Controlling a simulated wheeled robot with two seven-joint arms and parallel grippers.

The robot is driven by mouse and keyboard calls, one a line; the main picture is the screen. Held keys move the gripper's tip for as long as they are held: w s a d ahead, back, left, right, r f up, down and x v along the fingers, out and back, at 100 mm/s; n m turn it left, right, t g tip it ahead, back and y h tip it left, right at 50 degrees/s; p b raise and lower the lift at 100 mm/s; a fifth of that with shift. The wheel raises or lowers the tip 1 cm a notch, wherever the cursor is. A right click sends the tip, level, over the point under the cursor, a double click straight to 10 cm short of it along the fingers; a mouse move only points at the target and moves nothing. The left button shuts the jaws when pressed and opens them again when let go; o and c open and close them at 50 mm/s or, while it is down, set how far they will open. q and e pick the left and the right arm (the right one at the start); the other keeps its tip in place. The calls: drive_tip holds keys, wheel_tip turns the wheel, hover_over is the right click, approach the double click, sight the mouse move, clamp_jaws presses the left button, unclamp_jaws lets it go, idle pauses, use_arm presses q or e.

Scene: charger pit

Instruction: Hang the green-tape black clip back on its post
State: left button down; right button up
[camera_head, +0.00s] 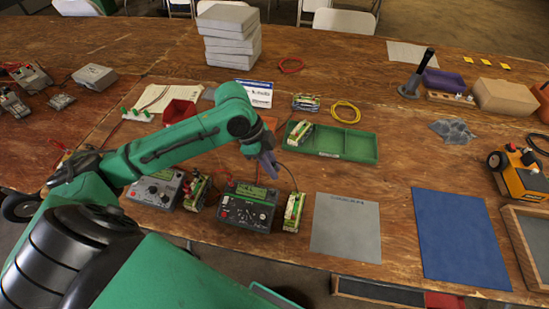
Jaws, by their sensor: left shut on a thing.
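My left gripper (268,163) hangs over the table just above the dark charger (247,208) with a green screen. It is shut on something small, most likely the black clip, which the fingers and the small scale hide. Green tape on it cannot be made out. A thin dark red lead curves down beside the fingers toward a battery pack (294,212) right of the charger. A second, grey charger (156,189) stands to the left, with another pack (198,191) between them. I cannot single out the clip's post. My right gripper is not in view.
A green tray (362,145) with a pack in its left part lies behind the gripper. A grey mat (346,228) and a blue mat (460,238) lie flat and empty to the right. A stack of grey blocks (230,37) stands at the back.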

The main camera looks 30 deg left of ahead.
use_arm(q)
wheel_tip(320, 180, down, 2)
drive_tip(key=shift+f, duration=0.1)
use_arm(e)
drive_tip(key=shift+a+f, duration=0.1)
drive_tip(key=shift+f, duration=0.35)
use_arm(q)
drive_tip(key=shift+f, duration=0.1)
drive_tip(key=shift+f+b, duration=1.5)
drive_tip(key=shift+f, duration=1.9)
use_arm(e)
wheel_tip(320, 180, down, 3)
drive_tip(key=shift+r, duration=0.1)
use_arm(q)
drive_tip(key=shift+r+p, duration=0.1)
drive_tip(key=shift+p, duration=0.35)
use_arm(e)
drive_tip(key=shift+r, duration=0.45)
use_arm(q)
drive_tip(key=shift+f+p, duration=0.2)
drive_tip(key=shift+p, duration=0.2)
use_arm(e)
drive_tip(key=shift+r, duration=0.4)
use_arm(q)
drive_tip(key=shift+p, duration=0.45)
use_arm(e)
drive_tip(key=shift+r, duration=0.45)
